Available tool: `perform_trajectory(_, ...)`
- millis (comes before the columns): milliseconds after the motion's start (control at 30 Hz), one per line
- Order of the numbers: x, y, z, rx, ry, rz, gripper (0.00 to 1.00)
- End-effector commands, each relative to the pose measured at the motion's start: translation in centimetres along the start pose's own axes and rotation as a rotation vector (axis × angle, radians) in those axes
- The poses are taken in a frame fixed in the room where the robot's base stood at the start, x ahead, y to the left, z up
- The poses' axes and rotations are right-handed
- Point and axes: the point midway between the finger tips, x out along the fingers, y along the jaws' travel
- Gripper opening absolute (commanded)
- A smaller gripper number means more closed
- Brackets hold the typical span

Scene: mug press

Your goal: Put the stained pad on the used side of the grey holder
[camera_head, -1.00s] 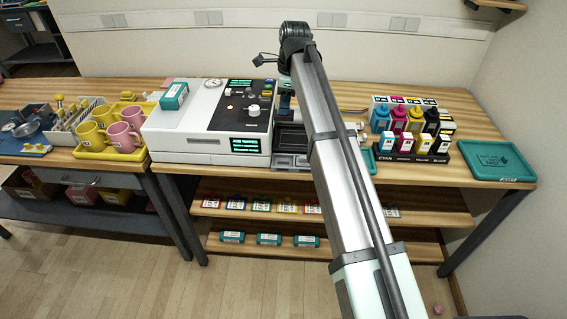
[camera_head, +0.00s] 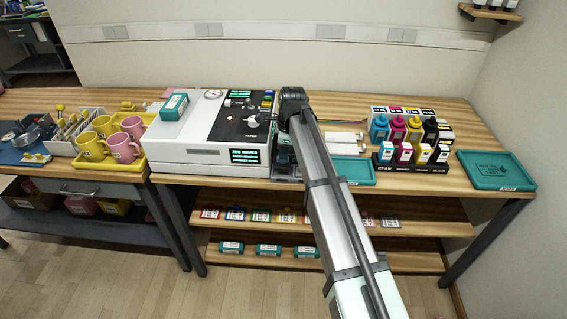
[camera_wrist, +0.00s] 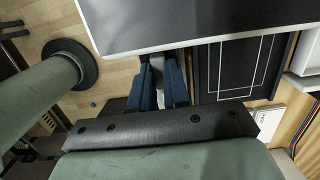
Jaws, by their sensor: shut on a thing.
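My gripper (camera_wrist: 160,88) shows in the wrist view with its two blue fingers shut on a thin pale grey thing (camera_wrist: 158,64). This seems to be the pad, but its stain cannot be made out. In the head view my gripper (camera_head: 284,152) is low beside the right side of the white machine, mostly hidden by my arm. The grey holder (camera_head: 284,173) shows only in part at the table's front edge, by the machine's front right corner. My arm covers the rest, so its used side cannot be told.
The white machine (camera_head: 190,140) stands close on the left of my gripper. A dark board with white outlines (camera_wrist: 212,75) lies beside the fingers in the wrist view. A teal tray (camera_head: 352,172), ink bottles (camera_head: 398,128) and another teal tray (camera_head: 497,170) are to the right.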

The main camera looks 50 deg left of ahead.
Motion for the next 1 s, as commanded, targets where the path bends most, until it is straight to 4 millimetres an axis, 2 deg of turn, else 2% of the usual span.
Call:
perform_trajectory(167, 1.0, 0.1, -0.1, 0.000, 0.000, 0.001, 0.00)
perform_trajectory(400, 3.8, 0.1, -0.5, 0.000, 0.000, 0.002, 0.00)
perform_trajectory(833, 4.2, 0.0, -0.5, 0.000, 0.000, 0.000, 0.00)
perform_trajectory(867, 4.2, 0.0, -0.5, 0.000, 0.000, 0.000, 0.19)
perform_trajectory(1000, 4.2, 0.0, -0.5, 0.000, 0.000, 0.000, 0.32)
